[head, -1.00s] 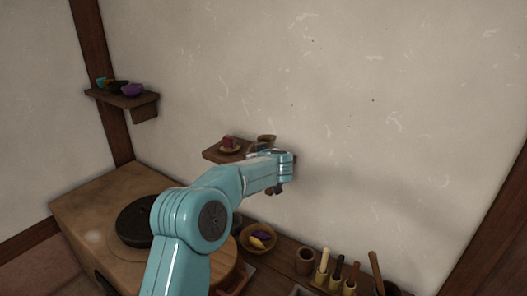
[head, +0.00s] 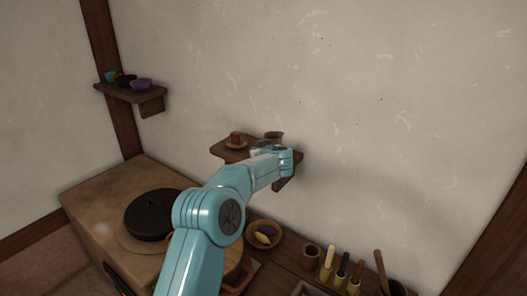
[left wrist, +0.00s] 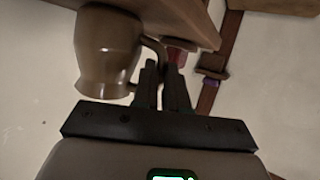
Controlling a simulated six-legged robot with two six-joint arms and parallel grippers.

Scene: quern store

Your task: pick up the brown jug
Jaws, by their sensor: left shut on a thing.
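The brown jug (head: 273,135) is at the right part of the small wall shelf (head: 222,149), partly hidden behind my left gripper (head: 286,156) in the head view. In the left wrist view the jug (left wrist: 108,45) shows large at upper left, appearing upside down, with its handle reaching between the fingers. My left gripper (left wrist: 164,88) is shut on this handle. The shelf board (left wrist: 190,18) lies by the jug's base; I cannot tell whether they touch. My right gripper is not in view.
A red cup (head: 236,138) stands on the shelf left of the jug. Another shelf with bowls (head: 141,84) is at upper left. Below are a dark round lid (head: 152,214), a bowl (head: 277,241) and several upright utensils (head: 341,268). The wall above is clear.

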